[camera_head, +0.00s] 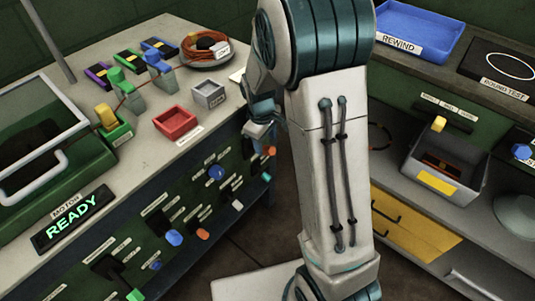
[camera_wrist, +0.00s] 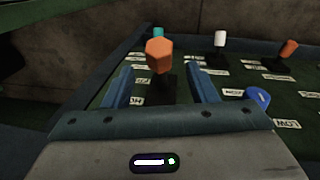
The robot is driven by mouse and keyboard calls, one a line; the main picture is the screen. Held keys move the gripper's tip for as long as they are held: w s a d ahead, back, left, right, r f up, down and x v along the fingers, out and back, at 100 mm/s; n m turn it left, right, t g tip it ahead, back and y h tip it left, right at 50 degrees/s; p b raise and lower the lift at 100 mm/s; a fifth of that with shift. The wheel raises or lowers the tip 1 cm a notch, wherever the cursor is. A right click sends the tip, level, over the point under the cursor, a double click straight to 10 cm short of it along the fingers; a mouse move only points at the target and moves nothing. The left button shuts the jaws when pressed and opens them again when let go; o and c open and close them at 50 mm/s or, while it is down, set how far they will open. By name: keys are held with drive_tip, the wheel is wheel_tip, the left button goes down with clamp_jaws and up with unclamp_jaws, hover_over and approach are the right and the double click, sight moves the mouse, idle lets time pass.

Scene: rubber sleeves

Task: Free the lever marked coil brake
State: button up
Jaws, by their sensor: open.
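The panel of levers (camera_head: 187,215) is the dark green front of the left bench, with several coloured knobs and small white labels. The labels are too small to read, so I cannot tell which lever is marked coil brake. My gripper (camera_wrist: 160,72) is open, with one finger on each side of an orange lever knob (camera_wrist: 159,56). The knob shows between and slightly beyond the fingertips; I see no contact. In the head view my gripper (camera_head: 260,129) is at the bench's right end, near the panel's upper edge, partly hidden by my arm.
In the wrist view a teal knob (camera_wrist: 158,33) stands behind, a white knob (camera_wrist: 220,40) and another orange knob (camera_wrist: 289,48) to the right, and a blue knob (camera_wrist: 258,98) close to the right finger. A red tray (camera_head: 176,123) and grey box (camera_head: 208,94) sit on the bench.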

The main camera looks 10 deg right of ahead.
sight(267, 153)
drive_tip(key=f, duration=0.4)
drive_tip(key=f+b, duration=0.1)
drive_tip(key=f, duration=0.2)
drive_tip(key=shift+w+d, duration=0.3)
drive_tip(key=shift+d, duration=0.05)
drive_tip(key=shift+r, duration=0.1)
clamp_jaws()
